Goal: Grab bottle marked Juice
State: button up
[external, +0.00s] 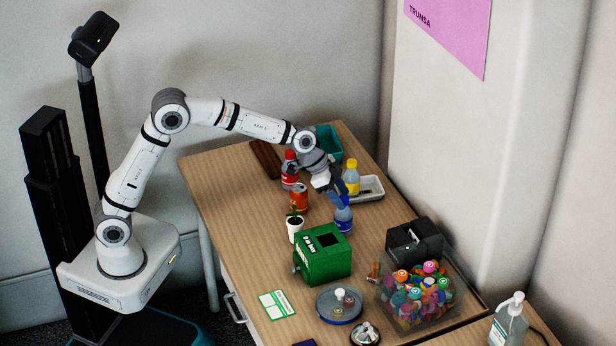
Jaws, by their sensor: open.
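Three small bottles stand on the wooden table, and their labels are too small to read, so I cannot tell which is marked Juice. A yellow bottle (351,178) stands upright by the white tray. A blue bottle (343,216) stands in front of it. A red bottle (289,172) stands to the left. My gripper (337,191) is open and points down to the right, close to the yellow and blue bottles. It overlaps the blue bottle's top in the picture; I cannot tell whether they touch. Nothing shows between its fingers.
An orange-red can (299,198) and a small potted plant (295,226) stand left of the blue bottle. A green box (322,254) is in front. A white tray (369,188) and teal bin (327,141) are behind. A clear bin (412,308) of colourful items stands front right.

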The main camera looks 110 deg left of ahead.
aim_at(343, 216)
jog(key=x, duration=0.4)
jog(key=shift+w+r, duration=0.1)
jog(key=shift+r, duration=0.05)
jog(key=shift+c, duration=0.5)
grip_shut()
